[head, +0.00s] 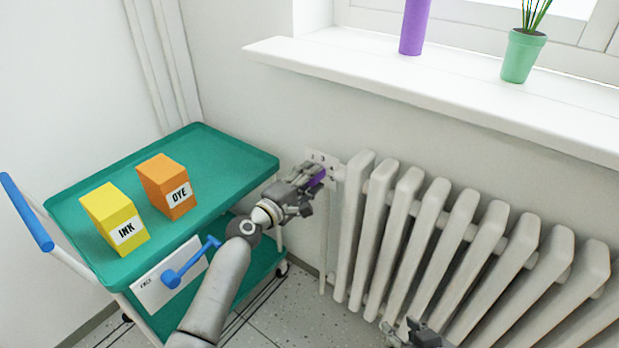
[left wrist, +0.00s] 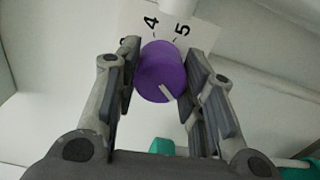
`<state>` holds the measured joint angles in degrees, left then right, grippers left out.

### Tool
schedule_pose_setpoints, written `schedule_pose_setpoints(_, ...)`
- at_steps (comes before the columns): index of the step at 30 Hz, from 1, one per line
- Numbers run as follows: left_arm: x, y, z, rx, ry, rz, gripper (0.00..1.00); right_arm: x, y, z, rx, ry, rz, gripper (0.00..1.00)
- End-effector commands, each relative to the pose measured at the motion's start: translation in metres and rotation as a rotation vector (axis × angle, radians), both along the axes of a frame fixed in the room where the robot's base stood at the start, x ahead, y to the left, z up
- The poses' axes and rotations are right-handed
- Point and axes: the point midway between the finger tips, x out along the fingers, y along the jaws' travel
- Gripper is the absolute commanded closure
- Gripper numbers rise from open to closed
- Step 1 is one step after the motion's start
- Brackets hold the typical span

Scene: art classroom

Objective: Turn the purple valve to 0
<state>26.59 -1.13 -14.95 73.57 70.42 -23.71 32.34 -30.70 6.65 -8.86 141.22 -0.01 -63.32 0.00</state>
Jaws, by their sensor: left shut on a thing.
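The purple valve (left wrist: 158,68) is a round knob on a white dial plate (left wrist: 199,24) at the left end of the radiator. My left gripper (left wrist: 160,75) has its fingers on both sides of the knob and is shut on it. The white pointer mark on the knob points to the lower right in the left wrist view. The digits 4 and 5 show above the knob, and another digit is partly hidden by the left finger. In the head view the purple valve (head: 317,178) is mostly covered by my left gripper (head: 312,186). My right gripper (head: 411,335) shows only partly at the bottom edge.
A white radiator (head: 440,230) stands right of the valve, under a windowsill (head: 450,95) with a purple cylinder (head: 414,25) and a potted plant (head: 522,55). A green cart (head: 215,160) at left bears yellow (head: 115,215) and orange (head: 165,187) boxes. A blue lever (head: 190,263) is on its side.

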Motion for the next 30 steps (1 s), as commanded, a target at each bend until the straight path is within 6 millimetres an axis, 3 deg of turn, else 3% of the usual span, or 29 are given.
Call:
schedule_pose_setpoints(12, -0.0004, 0.0003, -0.0022, -0.008, 0.009, 0.0, 0.87, -0.0009, -0.0005, -0.0007, -0.002, 0.005, -0.001, 0.65)
schedule_pose_setpoints(13, -0.0004, 0.0002, -0.0022, -0.008, 0.009, 0.0, 0.6, -0.0009, -0.0005, -0.0007, -0.002, 0.005, -0.001, 0.65)
schedule_pose_setpoints(18, -0.0002, 0.0002, -0.0016, -0.007, 0.008, 0.0, 0.4, -0.0009, -0.0005, -0.0006, -0.002, 0.005, -0.001, 0.65)
schedule_pose_setpoints(30, -0.0033, 0.0029, -0.001, -0.006, 0.006, 0.001, 0.4, -0.0009, -0.0004, -0.0009, -0.001, 0.005, 0.0, 0.65)
